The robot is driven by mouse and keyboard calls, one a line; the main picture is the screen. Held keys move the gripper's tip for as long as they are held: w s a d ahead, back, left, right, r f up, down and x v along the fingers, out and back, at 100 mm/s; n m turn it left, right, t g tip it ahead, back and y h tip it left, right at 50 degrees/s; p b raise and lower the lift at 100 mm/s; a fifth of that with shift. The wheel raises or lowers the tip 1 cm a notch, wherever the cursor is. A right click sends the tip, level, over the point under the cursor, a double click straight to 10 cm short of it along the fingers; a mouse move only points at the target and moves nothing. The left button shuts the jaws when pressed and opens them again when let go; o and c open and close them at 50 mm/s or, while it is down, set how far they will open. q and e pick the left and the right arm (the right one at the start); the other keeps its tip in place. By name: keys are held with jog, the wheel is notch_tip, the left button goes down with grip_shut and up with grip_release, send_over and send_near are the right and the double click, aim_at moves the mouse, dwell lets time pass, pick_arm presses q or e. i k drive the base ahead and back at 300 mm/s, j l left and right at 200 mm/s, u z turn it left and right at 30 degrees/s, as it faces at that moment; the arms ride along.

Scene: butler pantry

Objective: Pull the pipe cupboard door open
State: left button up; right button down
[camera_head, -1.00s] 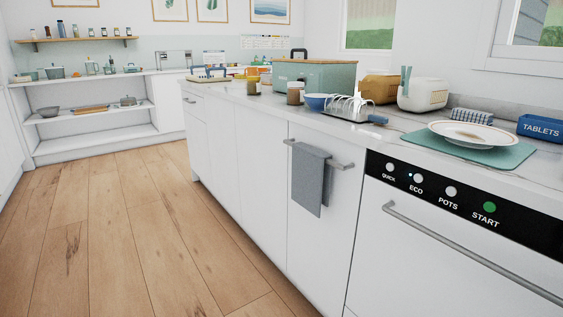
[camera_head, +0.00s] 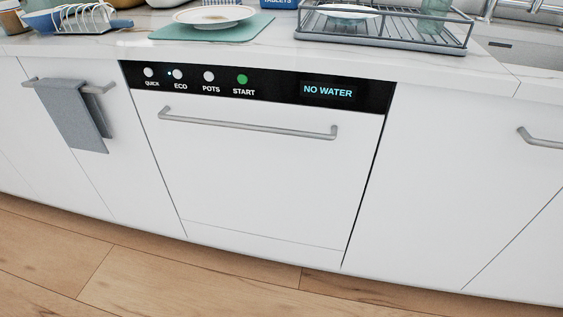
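A white cupboard door (camera_head: 445,185) stands right of the dishwasher, below the sink (camera_head: 530,58). It looks shut, flush with the front. A grey bar handle (camera_head: 540,138) sits near its upper right and runs out of the picture. A slanting seam at the lower right marks the door's edge. No label shows, so I cannot tell for certain that this is the pipe cupboard. Neither of my grippers is in view.
The dishwasher (camera_head: 255,165) is shut, with a bar handle (camera_head: 250,125) and a display reading "NO WATER". A grey towel (camera_head: 72,115) hangs on a rail at left. A dish rack (camera_head: 385,32) stands on the counter. The wooden floor (camera_head: 200,285) in front is clear.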

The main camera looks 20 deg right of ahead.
aim_at(455, 176)
jog(key=z, duration=1.95)
